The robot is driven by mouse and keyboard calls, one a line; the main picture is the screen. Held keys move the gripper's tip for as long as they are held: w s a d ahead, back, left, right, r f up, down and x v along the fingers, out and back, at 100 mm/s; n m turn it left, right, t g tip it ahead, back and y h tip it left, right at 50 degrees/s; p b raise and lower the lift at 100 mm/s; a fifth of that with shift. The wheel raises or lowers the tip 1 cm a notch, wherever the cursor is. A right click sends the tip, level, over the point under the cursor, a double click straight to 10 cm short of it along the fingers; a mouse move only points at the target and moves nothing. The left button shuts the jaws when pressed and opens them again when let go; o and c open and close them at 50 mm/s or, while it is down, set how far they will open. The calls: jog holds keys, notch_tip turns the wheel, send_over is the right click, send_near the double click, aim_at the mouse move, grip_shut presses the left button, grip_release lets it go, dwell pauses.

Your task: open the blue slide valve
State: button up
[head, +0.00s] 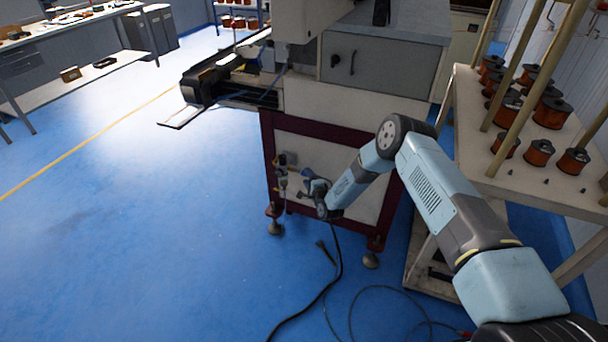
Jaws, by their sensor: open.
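The winder's cabinet (345,165) has a pale side panel in a dark red frame. Small grey air fittings (285,168) are mounted at the left of this panel, with a gauge-like part and a hose below. A small blue part (307,173) shows just right of the fittings; it is too small to tell surely whether it is the slide valve. My gripper (316,186) is open, low in front of the panel and close to the right of the fittings. My wrist hides part of this area, and I cannot tell whether the fingers touch anything.
A black cable (335,265) hangs from the cabinet and loops over the blue floor. A wooden-post rack (480,170) with several copper spools stands close on the right, beside my arm. The floor (130,240) on the left is clear. A workbench (75,50) stands far left.

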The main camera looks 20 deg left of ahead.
jog(key=shift+x, duration=1.85)
grip_shut()
